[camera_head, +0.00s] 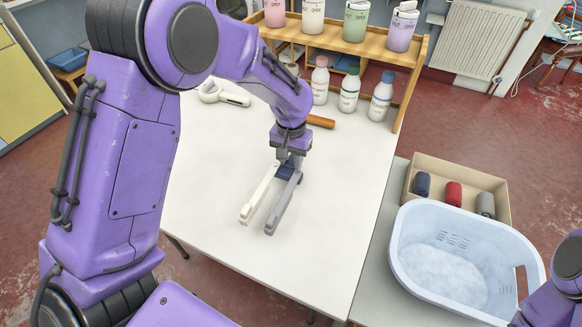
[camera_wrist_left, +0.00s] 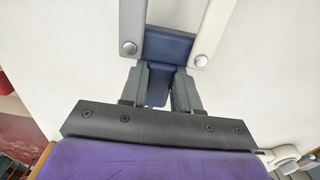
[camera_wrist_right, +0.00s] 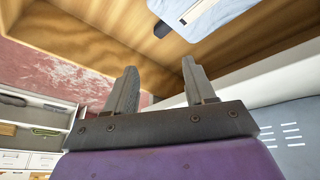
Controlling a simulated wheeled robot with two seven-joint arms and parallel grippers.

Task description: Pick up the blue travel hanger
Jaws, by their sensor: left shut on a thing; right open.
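The travel hanger (camera_head: 285,172) has a dark blue hub and two folded arms, one cream (camera_head: 258,195) and one grey (camera_head: 283,205). It is at the middle of the white table, its arms pointing toward the front; I cannot tell whether it touches the tabletop. My left gripper (camera_head: 288,157) is shut on the blue hub. In the left wrist view the hub (camera_wrist_left: 168,47) runs down between the fingers (camera_wrist_left: 158,88), and the arms join it at silver rivets. My right gripper (camera_wrist_right: 160,88) is open and empty; its fingers are out of the head view.
Bottles (camera_head: 349,90) and a wooden shelf (camera_head: 400,60) stand at the table's back. A white handheld item (camera_head: 224,96) lies at back left. A pale blue basket (camera_head: 400,262) and a box (camera_head: 431,168) with rolled cloths are at right. The front tabletop is clear.

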